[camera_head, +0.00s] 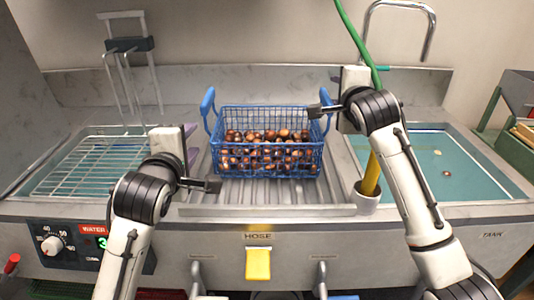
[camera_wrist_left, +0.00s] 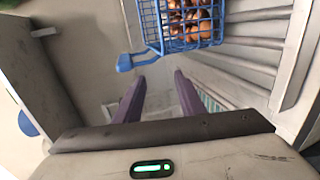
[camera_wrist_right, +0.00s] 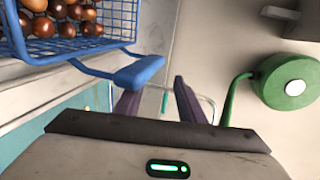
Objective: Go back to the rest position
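A blue wire basket (camera_head: 267,141) full of brown chestnuts (camera_head: 262,150) stands upright on the ribbed drainboard. Its two blue handles stick up at the left (camera_head: 207,101) and right. My left gripper (camera_wrist_left: 159,76) is open and empty, left of the basket; its purple fingers are apart and the basket handle (camera_wrist_left: 137,61) lies beyond them. My right gripper (camera_wrist_right: 157,83) is open, with purple fingers apart, near the basket's right handle (camera_wrist_right: 139,71). That handle appears beyond the left finger, and nothing is clasped.
A wire rack (camera_head: 88,170) covers the left basin. The right basin (camera_head: 432,160) holds teal water with small floating bits. A yellow handle (camera_head: 371,176) stands in a holder near my right arm. A green hose (camera_head: 356,42) and tap (camera_head: 428,30) are behind. A green crate (camera_head: 508,132) is far right.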

